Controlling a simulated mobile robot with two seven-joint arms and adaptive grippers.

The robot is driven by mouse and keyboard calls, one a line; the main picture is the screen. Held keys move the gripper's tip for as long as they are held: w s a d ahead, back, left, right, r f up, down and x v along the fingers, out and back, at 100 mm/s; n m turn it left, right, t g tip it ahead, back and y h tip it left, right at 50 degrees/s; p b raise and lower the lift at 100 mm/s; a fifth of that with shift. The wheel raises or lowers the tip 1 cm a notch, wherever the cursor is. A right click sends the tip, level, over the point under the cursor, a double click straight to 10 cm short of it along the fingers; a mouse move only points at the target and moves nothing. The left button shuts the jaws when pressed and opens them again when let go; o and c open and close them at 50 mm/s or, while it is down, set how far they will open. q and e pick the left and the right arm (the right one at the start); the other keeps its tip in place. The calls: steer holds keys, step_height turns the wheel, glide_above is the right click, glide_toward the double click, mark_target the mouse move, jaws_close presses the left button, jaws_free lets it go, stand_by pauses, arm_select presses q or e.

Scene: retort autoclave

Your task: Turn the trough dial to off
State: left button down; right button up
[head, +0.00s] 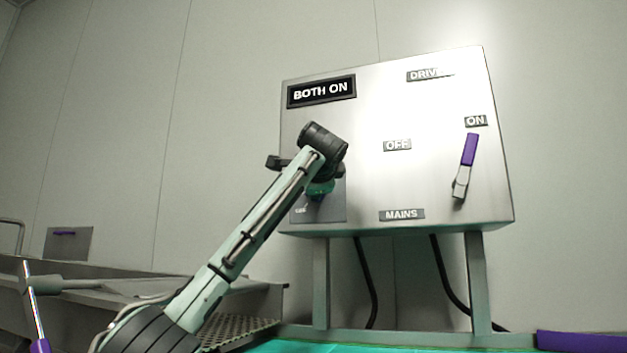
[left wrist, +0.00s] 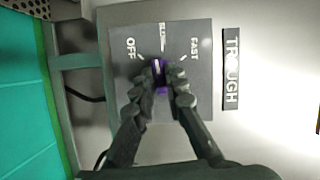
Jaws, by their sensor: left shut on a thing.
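The trough dial has a purple knob (left wrist: 159,76) on a dark grey plate (left wrist: 193,27) in the left wrist view. The plate reads OFF on the left, a partly unreadable word in the middle and FAST on the right. The knob's pale mark points roughly at the middle word; its exact angle is hard to tell. A TROUGH label (left wrist: 231,68) is beside the plate. My left gripper (left wrist: 158,82) is shut on the knob, a finger on each side. In the head view my left arm hides the knob and most of its plate (head: 334,207). My right gripper is not in view.
The steel control box (head: 370,185) also carries a BOTH ON sign (head: 321,91) and a purple-tipped lever (head: 466,163) just below the ON label (head: 475,121). Black cables (head: 365,285) hang beneath the box. A metal trough (head: 85,302) is at lower left.

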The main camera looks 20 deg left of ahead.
arm_select(q)
steer(key=shift+r+n+g+h+p, duration=0.1)
steer(key=shift+n+g+h+p, duration=0.45)
steer(key=shift+n, duration=0.95)
steer(key=shift+r+n+g+h+p, duration=0.1)
steer(key=shift+n+g+h+p, duration=0.45)
steer(key=shift+n, duration=0.95)
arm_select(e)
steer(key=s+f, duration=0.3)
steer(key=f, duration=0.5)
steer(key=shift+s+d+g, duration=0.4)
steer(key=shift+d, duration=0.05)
arm_select(q)
steer(key=c, duration=1.6)
jaws_free()
steer(key=shift+a, duration=0.1)
steer(key=shift+o, duration=0.2)
steer(key=v, duration=1.2)
steer(key=shift+f, duration=0.15)
